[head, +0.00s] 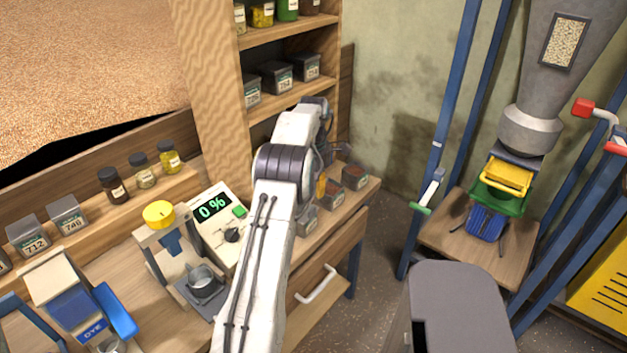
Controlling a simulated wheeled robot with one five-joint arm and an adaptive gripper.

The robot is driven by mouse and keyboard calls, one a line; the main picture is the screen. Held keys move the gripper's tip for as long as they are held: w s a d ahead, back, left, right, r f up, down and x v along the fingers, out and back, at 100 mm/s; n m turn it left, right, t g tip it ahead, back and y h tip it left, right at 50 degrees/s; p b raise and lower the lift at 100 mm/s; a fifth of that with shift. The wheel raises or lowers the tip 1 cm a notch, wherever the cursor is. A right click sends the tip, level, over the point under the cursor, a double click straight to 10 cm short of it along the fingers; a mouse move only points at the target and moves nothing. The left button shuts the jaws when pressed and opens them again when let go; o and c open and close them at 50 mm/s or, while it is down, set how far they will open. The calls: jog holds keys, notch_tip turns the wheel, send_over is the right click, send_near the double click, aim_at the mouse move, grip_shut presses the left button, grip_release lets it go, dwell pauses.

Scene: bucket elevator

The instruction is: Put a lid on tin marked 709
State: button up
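No label that I can read says 709. Several small tins without lids, with reddish-brown contents, stand at the right end of the bench: one at the back (355,177), one in the middle (333,191) and one in front (308,220). Their labels are too small to read or hidden. My gripper (333,155) is just behind and above these tins, mostly hidden by my arm; its fingers cannot be made out clearly. Grey closed tins stand at left, marked 712 (29,236) and 740 (67,215). No loose lid is clearly visible.
More lidded tins (275,77) stand on the shelf, jars (142,170) on the bench ledge. A device reading 0% (218,218), a yellow-knobbed press (160,214) and a dye dispenser (75,298) crowd the bench. A hopper (532,130) stands at right. Some floor is open between.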

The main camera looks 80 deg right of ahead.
jog(key=shift+a+r, duration=0.2)
jog(key=shift+r, duration=2.4)
jog(key=shift+w, duration=0.15)
